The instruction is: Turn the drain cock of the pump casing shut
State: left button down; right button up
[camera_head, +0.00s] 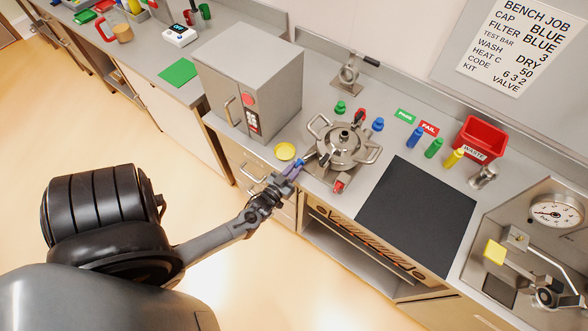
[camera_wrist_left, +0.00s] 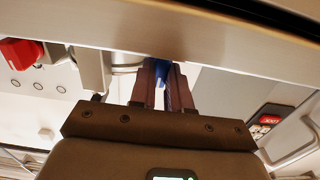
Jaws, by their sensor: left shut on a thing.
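A round steel casing with looped handles (camera_head: 340,144) stands near the counter's front edge in the head view. My left gripper (camera_head: 293,171) is at its lower left, at the counter edge. In the left wrist view my left gripper (camera_wrist_left: 166,84) is shut on a small blue handle (camera_wrist_left: 160,74), mostly hidden between the fingers. It looks like the drain cock's handle, but its body and turn angle cannot be made out. A red knob (camera_head: 338,186) is at the front of the casing's base and also shows in the left wrist view (camera_wrist_left: 20,51). My right gripper is out of view.
A yellow dish (camera_head: 285,151) lies left of the casing, beside a grey cabinet (camera_head: 247,80). A black mat (camera_head: 417,201) is to the right. Small bottles, a red waste bin (camera_head: 481,137) and a gauge panel (camera_head: 552,211) stand further right.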

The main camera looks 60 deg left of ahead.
pick_arm(q)
jog(key=c, duration=1.4)
grip_release()
jog(key=shift+o, duration=0.2)
jog(key=shift+s, duration=0.1)
jog(key=v, duration=1)
jog(key=shift+s+d+b, duration=0.25)
jog(key=shift+s+b, duration=0.05)
